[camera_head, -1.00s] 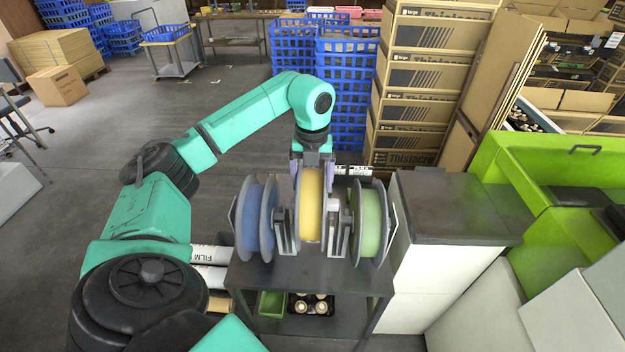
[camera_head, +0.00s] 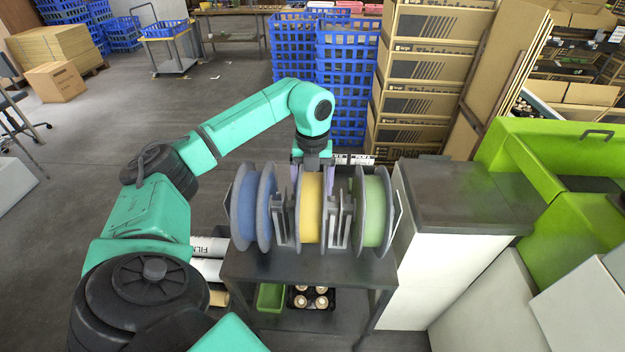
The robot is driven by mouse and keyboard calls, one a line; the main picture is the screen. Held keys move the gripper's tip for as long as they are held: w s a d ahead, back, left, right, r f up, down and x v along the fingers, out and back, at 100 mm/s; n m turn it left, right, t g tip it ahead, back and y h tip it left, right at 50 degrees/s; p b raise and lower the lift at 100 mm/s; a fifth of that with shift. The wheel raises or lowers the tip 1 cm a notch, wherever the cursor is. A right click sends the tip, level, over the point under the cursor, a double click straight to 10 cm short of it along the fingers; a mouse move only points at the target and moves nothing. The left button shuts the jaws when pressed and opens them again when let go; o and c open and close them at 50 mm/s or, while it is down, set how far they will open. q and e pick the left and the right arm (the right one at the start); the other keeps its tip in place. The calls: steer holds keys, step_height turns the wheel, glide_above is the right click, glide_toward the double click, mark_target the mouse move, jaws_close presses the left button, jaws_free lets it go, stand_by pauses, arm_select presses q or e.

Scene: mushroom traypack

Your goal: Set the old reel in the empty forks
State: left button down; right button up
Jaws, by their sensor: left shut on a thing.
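A yellow reel (camera_head: 312,205) with grey flanges hangs from my left gripper (camera_head: 312,170), which is shut on its top edge. The reel is upright in the middle of a dark stand (camera_head: 300,266), between the grey forks (camera_head: 336,220). Whether it rests in them or is just above them I cannot tell. A blue reel (camera_head: 246,208) stands to its left and a green reel (camera_head: 374,210) to its right, both upright in their own forks. My gripper's fingertips are partly hidden by the reel. My right gripper is out of view.
A dark-topped white cabinet (camera_head: 450,200) stands close on the stand's right. White film rolls (camera_head: 208,248) lie at its left. A green bin (camera_head: 270,297) and a black crate sit on the lower shelf. Stacked cartons (camera_head: 425,75) and blue crates (camera_head: 345,75) stand behind.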

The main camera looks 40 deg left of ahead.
arm_select(q)
steer(key=shift+f, duration=0.15)
stand_by(0.6)
jaws_free()
step_height(320, 180, up, 8)
steer(key=shift+f, duration=0.1)
step_height(320, 180, up, 7)
steer(key=p, duration=0.3)
steer(key=shift+f, duration=0.2)
